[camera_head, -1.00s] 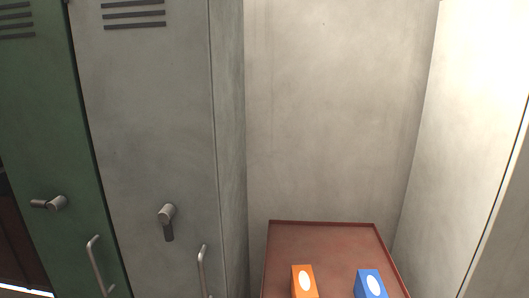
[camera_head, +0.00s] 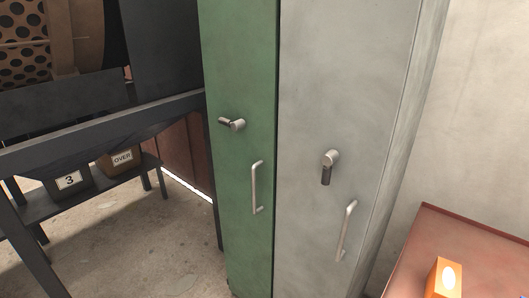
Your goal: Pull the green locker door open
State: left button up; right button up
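The green locker door (camera_head: 240,70) stands left of the grey locker door in the middle of the head view and looks closed. It has a turning latch handle (camera_head: 232,123) lying about sideways, pointing left. Below the latch is a vertical metal pull handle (camera_head: 256,188). Neither of my grippers shows in the view.
The grey locker door (camera_head: 340,90) has its latch (camera_head: 328,165) pointing down and its own pull handle (camera_head: 345,231). A red-topped table (camera_head: 425,245) with an orange box (camera_head: 444,278) is at lower right. A dark metal frame (camera_head: 100,128) with labelled bins stands left. Bare floor (camera_head: 150,250) shows in front.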

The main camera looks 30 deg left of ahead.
aim_at(240, 39)
jog(key=u, duration=1.1)
